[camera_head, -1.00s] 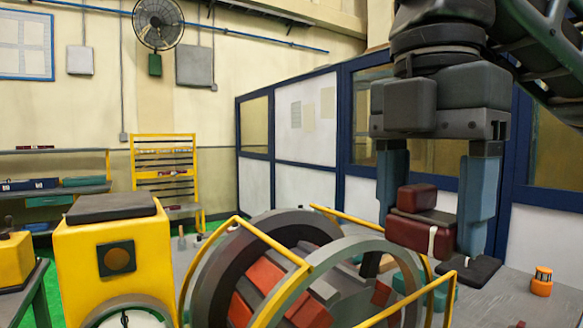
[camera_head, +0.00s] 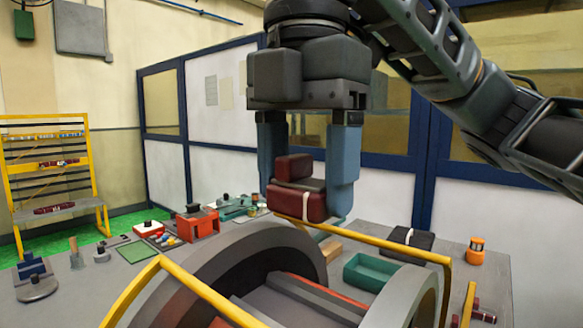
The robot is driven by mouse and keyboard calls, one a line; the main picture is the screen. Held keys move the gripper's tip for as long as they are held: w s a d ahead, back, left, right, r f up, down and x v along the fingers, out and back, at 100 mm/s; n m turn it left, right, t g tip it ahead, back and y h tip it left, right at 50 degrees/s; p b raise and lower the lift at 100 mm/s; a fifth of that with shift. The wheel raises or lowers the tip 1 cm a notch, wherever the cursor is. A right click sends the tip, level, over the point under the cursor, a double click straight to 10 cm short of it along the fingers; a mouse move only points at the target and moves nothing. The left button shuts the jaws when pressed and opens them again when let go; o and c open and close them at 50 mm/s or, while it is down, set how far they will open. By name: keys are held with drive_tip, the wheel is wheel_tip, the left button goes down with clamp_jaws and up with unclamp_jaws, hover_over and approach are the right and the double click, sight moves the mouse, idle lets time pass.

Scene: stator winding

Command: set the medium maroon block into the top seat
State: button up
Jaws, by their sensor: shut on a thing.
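My gripper (camera_head: 305,192) points down with its two blue-grey fingers on either side of a maroon block (camera_head: 298,203). The block has a darker grey middle and a white band on its lower part, with a smaller maroon upper part. It is held in the air above the stator (camera_head: 215,262), whose grey rings fill the bottom of the picture. Grey-walled slots with reddish parts show inside the stator (camera_head: 300,296). Which one is the top seat I cannot tell for sure.
Yellow rails (camera_head: 385,243) run along the stator. Behind it on the grey bench are a green tray (camera_head: 372,271), a black case (camera_head: 408,238), an orange lamp-like item (camera_head: 475,250) and a red box (camera_head: 197,222). A yellow rack (camera_head: 50,170) stands at left.

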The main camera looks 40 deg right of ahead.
sight(306, 215)
drive_tip(key=shift+f, duration=0.85)
wheel_tip(306, 215, down, 7)
drive_tip(key=b, duration=0.5)
drive_tip(key=shift+r, duration=0.15)
drive_tip(key=shift+f+b, duration=0.2)
drive_tip(key=shift+b, duration=0.15)
drive_tip(key=shift+f+b, duration=0.6)
drive_tip(key=shift+f, duration=0.6)
drive_tip(key=shift+f, duration=0.15)
drive_tip(key=o, duration=1.6)
drive_tip(key=shift+f, duration=0.1)
drive_tip(key=shift+d+r, duration=0.1)
drive_tip(key=shift+r, duration=3.85)
